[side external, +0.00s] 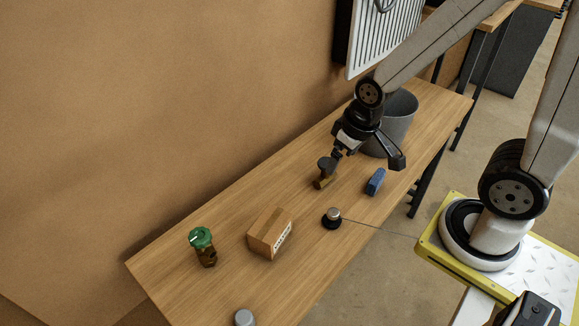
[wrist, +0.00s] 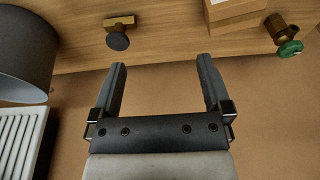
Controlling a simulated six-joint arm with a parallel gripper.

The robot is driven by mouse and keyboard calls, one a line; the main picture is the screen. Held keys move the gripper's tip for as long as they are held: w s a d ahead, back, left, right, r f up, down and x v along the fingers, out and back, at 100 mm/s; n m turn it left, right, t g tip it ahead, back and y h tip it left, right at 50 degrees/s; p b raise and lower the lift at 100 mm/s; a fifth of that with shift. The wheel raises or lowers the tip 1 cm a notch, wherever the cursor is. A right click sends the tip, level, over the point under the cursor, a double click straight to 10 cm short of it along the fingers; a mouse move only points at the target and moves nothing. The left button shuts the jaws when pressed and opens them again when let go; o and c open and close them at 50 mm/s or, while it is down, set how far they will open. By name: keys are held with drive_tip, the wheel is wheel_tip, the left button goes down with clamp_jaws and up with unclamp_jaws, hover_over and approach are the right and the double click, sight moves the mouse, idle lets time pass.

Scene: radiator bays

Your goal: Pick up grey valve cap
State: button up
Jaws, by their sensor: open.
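The grey valve cap (side external: 326,164) is dark and round and sits on a brass valve (side external: 322,183) on the wooden bench. In the wrist view the cap (wrist: 118,41) shows at the upper left, beyond the left fingertip, with the brass valve (wrist: 119,21) behind it. My gripper (side external: 367,160) is open and above the bench, with one finger appearing close to the cap in the side view. In the wrist view my gripper (wrist: 160,65) has nothing between its fingers. Whether a finger touches the cap I cannot tell.
A grey bin (side external: 400,118) stands behind my gripper, below a white radiator (side external: 385,35). A blue block (side external: 376,181), a black-and-silver knob-like item (side external: 332,217), a cardboard box (side external: 270,232), a green-capped brass valve (side external: 201,240) and a grey round item (side external: 244,318) are nearby.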

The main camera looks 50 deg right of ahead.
drive_tip(key=m+g+y, duration=0.5)
drive_tip(key=m+y, duration=0.7)
drive_tip(key=m, duration=0.2)
hover_over(247, 316)
drive_tip(key=s+d, duration=0.3)
drive_tip(key=d, duration=0.4)
wheel_tip(247, 316, down, 12)
drive_tip(key=f+m+t, duration=0.1)
drive_tip(key=w+a+f+m+t+y, duration=0.1)
drive_tip(key=f+m, duration=0.1)
drive_tip(key=a+f+m+t, duration=0.1)
drive_tip(key=shift+w+f, duration=0.15)
drive_tip(key=shift+w, duration=0.1)
drive_tip(key=shift+w+f+m+t, duration=0.4)
drive_tip(key=shift+f+m+t, duration=0.3)
drive_tip(key=shift+m+t, duration=0.1)
drive_tip(key=shift+x, duration=1.35)
drive_tip(key=shift+a, duration=0.1)
